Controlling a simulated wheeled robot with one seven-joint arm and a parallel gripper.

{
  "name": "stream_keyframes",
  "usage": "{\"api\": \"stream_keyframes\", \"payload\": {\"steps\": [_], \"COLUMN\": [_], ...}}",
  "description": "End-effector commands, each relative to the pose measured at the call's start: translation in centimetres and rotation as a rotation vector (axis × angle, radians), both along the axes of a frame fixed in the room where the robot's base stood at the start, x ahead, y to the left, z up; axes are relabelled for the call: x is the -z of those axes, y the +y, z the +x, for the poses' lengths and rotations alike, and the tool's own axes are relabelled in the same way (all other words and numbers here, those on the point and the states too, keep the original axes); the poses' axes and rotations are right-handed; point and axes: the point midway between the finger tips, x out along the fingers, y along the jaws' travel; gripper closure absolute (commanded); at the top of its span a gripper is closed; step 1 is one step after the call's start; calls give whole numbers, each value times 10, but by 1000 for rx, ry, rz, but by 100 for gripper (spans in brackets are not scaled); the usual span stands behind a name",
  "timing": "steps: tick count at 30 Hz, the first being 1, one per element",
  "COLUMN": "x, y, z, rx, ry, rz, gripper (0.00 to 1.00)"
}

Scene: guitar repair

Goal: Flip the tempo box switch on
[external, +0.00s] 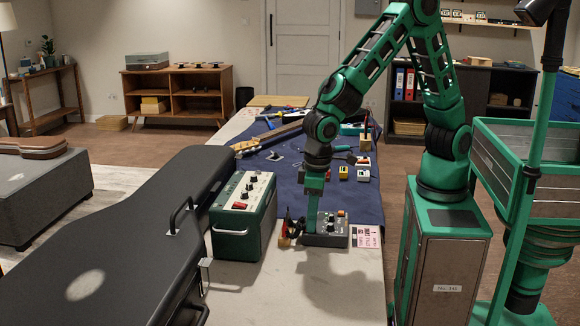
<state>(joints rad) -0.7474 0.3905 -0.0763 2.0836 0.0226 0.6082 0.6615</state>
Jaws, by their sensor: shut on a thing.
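A small dark grey box (337,228) with knobs and an orange part on its top lies near the front of the bench; I take it to be the tempo box. My gripper (312,228) points straight down at the left part of its top. The fingers look closed together and reach the box's surface. They seem to be shut on the switch there, which is too small and covered to make out. Whether the switch is on or off cannot be told.
A green and white box (238,248) with knobs and a red switch stands just left. A black guitar case (120,250) lies further left. Small dark and orange items (287,232) touch or nearly touch the box's left side. A printed card (368,237) lies right. The front bench is clear.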

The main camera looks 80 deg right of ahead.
Motion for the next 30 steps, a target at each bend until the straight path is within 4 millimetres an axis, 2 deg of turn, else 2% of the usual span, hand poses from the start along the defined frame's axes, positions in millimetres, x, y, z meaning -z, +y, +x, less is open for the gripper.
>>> {"api": "stream_keyframes", "payload": {"steps": [8,9,11,19,23,30], "x": [0,0,0,0,-7,-46], "y": [0,0,0,0,0,0], "z": [0,0,0,0,0,-2], "rx": [0,0,0,0,0,0], "ry": [1,1,1,1,-1,-2], "rz": [-1,-1,-1,0,1,2], "gripper": [100,81,69,69,69,69]}}
